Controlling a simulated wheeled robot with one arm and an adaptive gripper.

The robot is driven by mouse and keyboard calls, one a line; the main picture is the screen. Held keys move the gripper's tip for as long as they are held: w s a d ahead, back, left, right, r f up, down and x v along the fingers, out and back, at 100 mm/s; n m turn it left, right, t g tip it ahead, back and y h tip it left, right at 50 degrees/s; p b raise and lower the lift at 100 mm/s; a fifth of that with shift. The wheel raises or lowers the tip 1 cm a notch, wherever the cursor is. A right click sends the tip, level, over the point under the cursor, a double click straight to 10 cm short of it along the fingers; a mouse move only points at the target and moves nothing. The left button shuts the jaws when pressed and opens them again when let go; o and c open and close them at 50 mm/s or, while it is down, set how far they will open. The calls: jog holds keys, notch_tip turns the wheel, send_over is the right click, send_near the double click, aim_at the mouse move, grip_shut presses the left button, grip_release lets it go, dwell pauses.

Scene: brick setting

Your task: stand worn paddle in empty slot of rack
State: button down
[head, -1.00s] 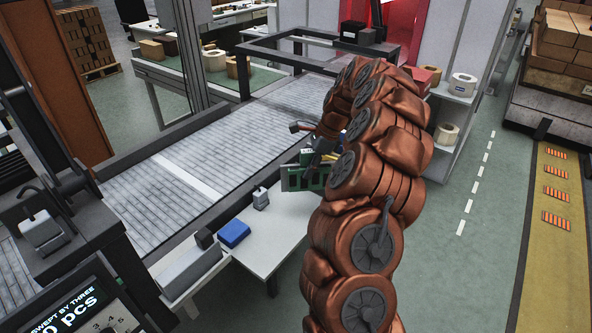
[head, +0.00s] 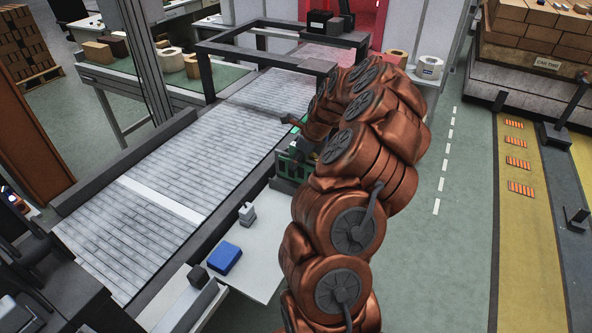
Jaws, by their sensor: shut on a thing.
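My copper-coloured arm reaches up and bends over the right part of the white side table (head: 258,268). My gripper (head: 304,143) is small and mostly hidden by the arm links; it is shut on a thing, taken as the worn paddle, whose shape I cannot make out. A green slotted object, likely the rack (head: 291,169), stands at the table's far end by the belt, partly covered by my arm. My gripper appears just above or in front of it. I cannot tell which slot is empty, or whether the paddle touches the rack.
A blue box (head: 225,258) and a small grey block (head: 247,214) stand on the table. The conveyor belt (head: 160,215) runs along its left, under a dark frame (head: 240,47). Open green floor lies to the right.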

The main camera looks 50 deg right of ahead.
aim_at(298, 171)
jog(key=shift+f+p, duration=0.7)
jog(key=shift+f, duration=1.65)
jog(key=c, duration=0.8)
grip_release()
jog(key=shift+f, duration=0.1)
jog(key=shift+o, duration=0.2)
